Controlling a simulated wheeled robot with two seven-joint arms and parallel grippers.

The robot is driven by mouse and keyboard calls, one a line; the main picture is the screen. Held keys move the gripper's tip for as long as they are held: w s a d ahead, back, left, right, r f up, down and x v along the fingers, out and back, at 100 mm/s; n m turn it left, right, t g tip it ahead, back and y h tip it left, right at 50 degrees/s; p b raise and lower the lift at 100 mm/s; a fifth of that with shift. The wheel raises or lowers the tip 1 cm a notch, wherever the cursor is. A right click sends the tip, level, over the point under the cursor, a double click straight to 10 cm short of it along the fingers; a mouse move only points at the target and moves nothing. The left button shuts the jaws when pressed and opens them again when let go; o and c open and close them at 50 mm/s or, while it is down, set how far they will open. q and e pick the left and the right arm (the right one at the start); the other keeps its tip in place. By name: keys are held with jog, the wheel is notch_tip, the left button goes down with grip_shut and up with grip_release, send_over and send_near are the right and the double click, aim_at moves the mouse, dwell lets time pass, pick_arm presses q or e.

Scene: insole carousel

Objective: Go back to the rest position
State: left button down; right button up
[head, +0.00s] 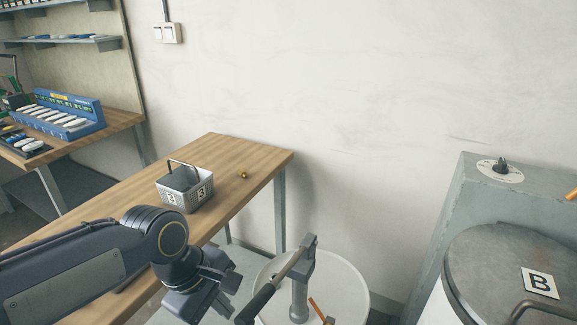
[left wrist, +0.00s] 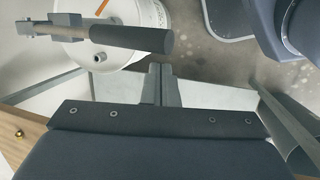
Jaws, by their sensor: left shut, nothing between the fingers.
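My left gripper (head: 222,292) hangs at the end of the left arm, low in the head view, in front of the wooden table's right part. It holds nothing. In the left wrist view its two fingers (left wrist: 161,84) are together, over a pale surface. A grey basket (head: 186,188) with a dark handle and a "3" label stands upright on the wooden table (head: 235,151), beyond the gripper and apart from it. My right gripper is not in view.
A white drum (head: 345,285) with a dark-gripped lever (head: 277,282) stands close right of my left gripper. A small brass object (head: 242,174) lies by the basket. A grey cabinet (head: 482,205) and a round lid marked B (head: 490,262) are at right.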

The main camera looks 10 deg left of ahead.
pick_arm(q)
jog(key=s+a+r+m+t+p, duration=0.3)
jog(key=s+a+m+p, duration=0.2)
jog(key=s+m, duration=0.4)
jog(key=m+p, duration=0.1)
jog(key=m, duration=0.1)
jog(key=shift+s+r+m+t+h, duration=0.2)
jog(key=shift+s+m+t+h, duration=0.1)
jog(key=shift+m+t+h, duration=0.1)
jog(key=shift+w+d, duration=0.1)
jog(key=shift+d, duration=0.05)
